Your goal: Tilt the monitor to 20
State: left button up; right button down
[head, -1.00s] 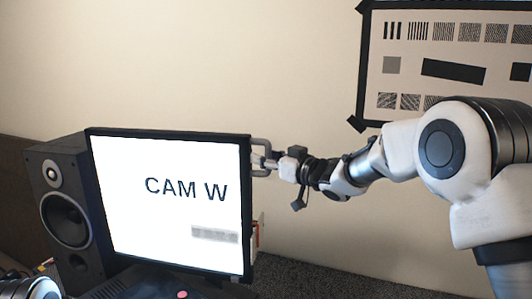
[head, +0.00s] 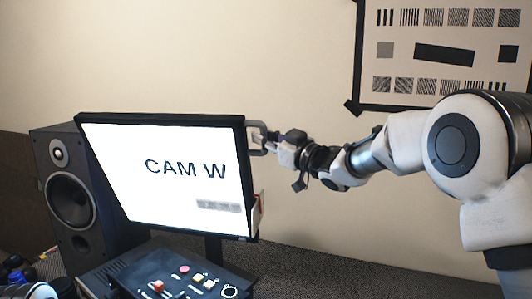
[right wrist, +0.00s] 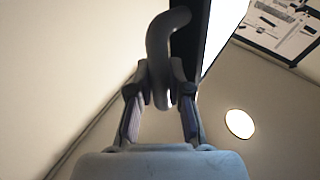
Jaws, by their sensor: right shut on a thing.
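The monitor (head: 170,175) stands left of centre in the head view, its white screen reading "CAM W". It is tilted, with its top edge leaning toward me and its lower edge set back. A grey bracket-shaped handle (head: 257,128) sticks out from its right edge. My right gripper (head: 264,146) is shut on this handle. In the right wrist view, the fingers of the gripper (right wrist: 160,92) close on both sides of the curved grey handle (right wrist: 160,45), beside the monitor's dark edge. No angle reading is visible. My left gripper cannot be made out.
A black speaker (head: 68,205) stands close behind the monitor's left side. A test chart (head: 440,55) hangs on the wall at the right. The monitor's stand (head: 213,248) shows beneath it.

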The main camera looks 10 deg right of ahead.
jog(key=shift+s+f+n+b, duration=0.15)
jog(key=shift+f+n+b, duration=0.1)
jog(key=shift+n+b, duration=0.05)
jog(key=shift+r, duration=0.1)
jog(key=c, duration=1.3)
grip_release()
pick_arm(q)
jog(key=shift+w+f, duration=0.2)
jog(key=shift+f, duration=0.35)
jog(key=shift+w+f, duration=0.15)
jog(key=shift+f, duration=0.35)
pick_arm(e)
jog(key=shift+o, duration=1)
jog(key=shift+w+a+y, duration=0.15)
jog(key=shift+w+y, duration=0.05)
jog(key=shift+y, duration=0.1)
jog(key=v, duration=1.2)
jog(key=shift+a, duration=0.15)
